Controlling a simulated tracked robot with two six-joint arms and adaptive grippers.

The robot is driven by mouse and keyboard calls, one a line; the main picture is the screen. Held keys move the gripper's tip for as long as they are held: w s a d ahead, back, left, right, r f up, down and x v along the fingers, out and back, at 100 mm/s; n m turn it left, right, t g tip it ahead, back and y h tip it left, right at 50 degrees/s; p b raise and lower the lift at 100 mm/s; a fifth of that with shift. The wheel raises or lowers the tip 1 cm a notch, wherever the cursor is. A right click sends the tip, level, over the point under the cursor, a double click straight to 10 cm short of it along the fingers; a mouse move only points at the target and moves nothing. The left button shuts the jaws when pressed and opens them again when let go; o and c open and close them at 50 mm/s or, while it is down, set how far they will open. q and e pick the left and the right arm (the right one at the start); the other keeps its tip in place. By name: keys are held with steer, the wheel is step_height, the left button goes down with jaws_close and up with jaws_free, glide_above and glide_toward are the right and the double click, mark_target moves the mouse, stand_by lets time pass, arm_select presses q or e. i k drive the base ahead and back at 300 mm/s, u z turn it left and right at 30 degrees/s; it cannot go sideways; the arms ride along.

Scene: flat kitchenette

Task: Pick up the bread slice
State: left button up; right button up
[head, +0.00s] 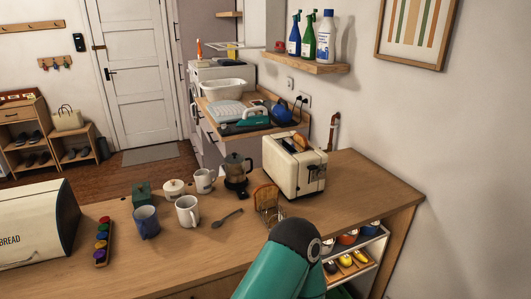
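A brown bread slice (265,196) stands upright in a small wire rack (271,216) on the wooden counter, in front of the toaster. The cream toaster (291,170) has brown bread showing in its top slots (299,141); I cannot tell how many slices are in it. A teal arm link of mine with a dark joint rises from the bottom edge, close in front of the rack. Neither of my grippers shows in this view.
A spoon (227,218), mugs (187,211), a moka pot (236,174) and a sugar pot (173,189) stand left of the rack. A bread bin (35,224) and a strip of coloured pods (102,241) are farther left. Bare counter (360,185) lies right of the toaster.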

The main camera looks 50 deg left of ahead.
mark_target(301, 139)
steer(key=u, duration=0.05)
steer(key=k, duration=1.15)
steer(key=u, duration=0.45)
steer(key=i, duration=1)
steer(key=z, duration=0.05)
